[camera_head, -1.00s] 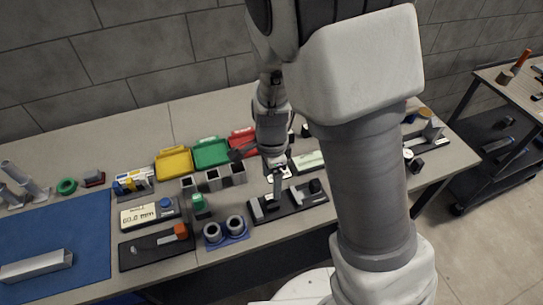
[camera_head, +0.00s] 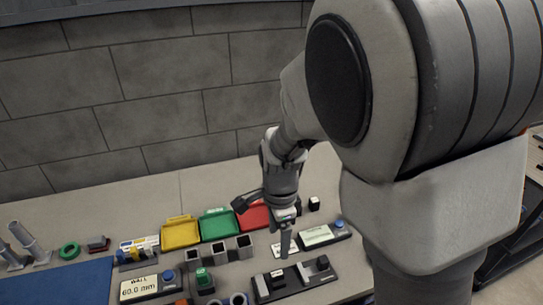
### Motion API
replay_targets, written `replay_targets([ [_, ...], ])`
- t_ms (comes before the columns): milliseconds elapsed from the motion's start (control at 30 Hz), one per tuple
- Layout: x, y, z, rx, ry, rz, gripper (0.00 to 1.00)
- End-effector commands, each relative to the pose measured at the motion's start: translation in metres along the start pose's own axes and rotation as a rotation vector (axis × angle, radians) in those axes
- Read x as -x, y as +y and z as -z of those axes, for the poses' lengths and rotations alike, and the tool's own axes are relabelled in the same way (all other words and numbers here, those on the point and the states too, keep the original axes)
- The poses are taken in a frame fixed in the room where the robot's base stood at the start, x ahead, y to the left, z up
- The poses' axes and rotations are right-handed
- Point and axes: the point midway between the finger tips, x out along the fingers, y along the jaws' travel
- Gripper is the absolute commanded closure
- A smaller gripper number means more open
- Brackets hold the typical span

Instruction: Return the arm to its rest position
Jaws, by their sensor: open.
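My arm comes down from the upper right over the workbench (camera_head: 150,212), and its big pale links fill the right side of the head view. My gripper (camera_head: 285,250) points down above a dark fixture board (camera_head: 297,280) with small blocks on it. It is open, and I see nothing held in it. The gap between its fingers is too small to make out. The links hide the right part of the bench.
Yellow (camera_head: 181,233), green (camera_head: 217,226) and red (camera_head: 252,217) trays stand behind the gripper. Dark square cups (camera_head: 221,252), a display box reading 60.0 mm (camera_head: 140,288) and another display box (camera_head: 324,235) stand close by. A blue mat (camera_head: 60,283) lies at left.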

Motion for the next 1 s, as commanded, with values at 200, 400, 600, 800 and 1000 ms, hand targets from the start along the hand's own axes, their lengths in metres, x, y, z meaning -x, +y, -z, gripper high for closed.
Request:
replay_targets([
  [200, 0.015, 0.004, 0.004, 0.064, -0.023, 0.028, 0.22],
  [400, 0.062, 0.025, 0.020, 0.303, -0.055, 0.130, 0.22],
  [600, 0.108, 0.055, 0.037, 0.586, -0.009, 0.250, 0.22],
  [800, 0.145, 0.092, 0.052, 0.863, 0.122, 0.337, 0.22],
  [1000, 0.168, 0.127, 0.063, 1.104, 0.296, 0.355, 0.22],
])
